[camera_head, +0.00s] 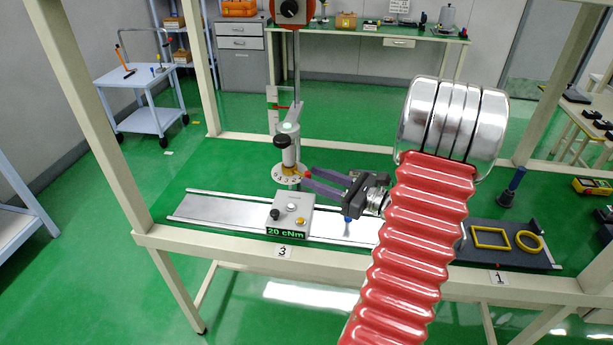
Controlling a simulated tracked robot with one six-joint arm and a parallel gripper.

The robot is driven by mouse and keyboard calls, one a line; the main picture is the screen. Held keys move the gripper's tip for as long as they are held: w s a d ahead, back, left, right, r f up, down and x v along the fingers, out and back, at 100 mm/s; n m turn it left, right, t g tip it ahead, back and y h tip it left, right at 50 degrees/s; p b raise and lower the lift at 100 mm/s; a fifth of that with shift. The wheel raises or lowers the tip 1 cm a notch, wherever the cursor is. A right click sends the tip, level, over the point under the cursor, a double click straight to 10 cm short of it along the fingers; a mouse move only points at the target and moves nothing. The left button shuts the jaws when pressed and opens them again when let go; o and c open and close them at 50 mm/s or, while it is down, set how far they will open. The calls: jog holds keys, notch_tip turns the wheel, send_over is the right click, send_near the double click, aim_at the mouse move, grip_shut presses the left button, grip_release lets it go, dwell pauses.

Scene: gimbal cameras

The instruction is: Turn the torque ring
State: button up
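The torque ring (286,177) is a white ring with dark numerals at the foot of a vertical instrument post, below a black and white cylinder (288,150). An orange-yellow part shows just above the ring. My gripper (309,176) reaches in from the right with two purple-grey fingers spread apart. Their tips are at the right edge of the ring. I cannot tell whether the fingers touch the ring. A grey box (290,217) with knobs and a green "20 cNm" display stands in front of and below the ring.
A metal rail (215,208) runs along the green bench, framed by cream posts. My red ribbed arm covers part of the bench.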

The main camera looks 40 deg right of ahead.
aim_at(310, 177)
jog(key=shift+x, duration=1.5)
jog(key=shift+c, duration=0.4)
jog(key=c, duration=0.7)
grip_shut()
jog(key=shift+a, duration=0.3)
jog(key=shift+d, duration=0.15)
